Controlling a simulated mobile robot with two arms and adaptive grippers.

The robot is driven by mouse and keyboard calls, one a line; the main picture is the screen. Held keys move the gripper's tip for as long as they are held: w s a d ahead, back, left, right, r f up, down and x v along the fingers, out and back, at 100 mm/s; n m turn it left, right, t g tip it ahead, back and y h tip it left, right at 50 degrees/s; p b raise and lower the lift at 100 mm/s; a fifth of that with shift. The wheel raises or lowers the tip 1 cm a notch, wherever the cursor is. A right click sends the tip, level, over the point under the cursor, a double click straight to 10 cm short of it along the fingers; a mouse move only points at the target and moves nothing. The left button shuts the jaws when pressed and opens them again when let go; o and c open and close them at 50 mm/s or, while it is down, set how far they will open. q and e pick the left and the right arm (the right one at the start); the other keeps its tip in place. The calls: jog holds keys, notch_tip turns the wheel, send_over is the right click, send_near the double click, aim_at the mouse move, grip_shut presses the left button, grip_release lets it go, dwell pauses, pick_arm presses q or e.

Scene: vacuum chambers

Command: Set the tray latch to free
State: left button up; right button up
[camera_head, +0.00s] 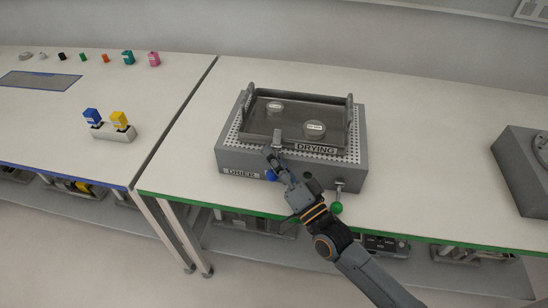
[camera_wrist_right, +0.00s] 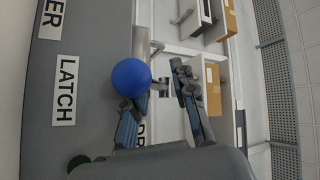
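The grey drier box (camera_head: 230,160) stands on the white table, with a tray (camera_head: 293,133) on top. A blue ball knob (camera_head: 271,175) sits at the box's front, beside my right gripper (camera_head: 273,155). In the right wrist view the blue ball (camera_wrist_right: 131,78) is by the fingertips, close to the left finger, on the side of a LATCH label (camera_wrist_right: 65,90). My right gripper (camera_wrist_right: 160,92) is open, with a gap between its fingers. I cannot tell whether a finger touches the ball. My left gripper is not in view.
A lever with a green ball (camera_head: 337,208) hangs at the box's front right. Two round dishes (camera_head: 275,107) (camera_head: 314,128) lie on the tray. A grey machine (camera_head: 522,165) stands at the right. A holder with blue and yellow pieces (camera_head: 112,132) is on the left table.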

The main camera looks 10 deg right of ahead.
jog(key=shift+s+f, duration=0.1)
jog(key=v, duration=1.1)
jog(key=shift+s+d, duration=0.2)
jog(key=shift+s, duration=0.15)
jog(key=shift+f, duration=0.1)
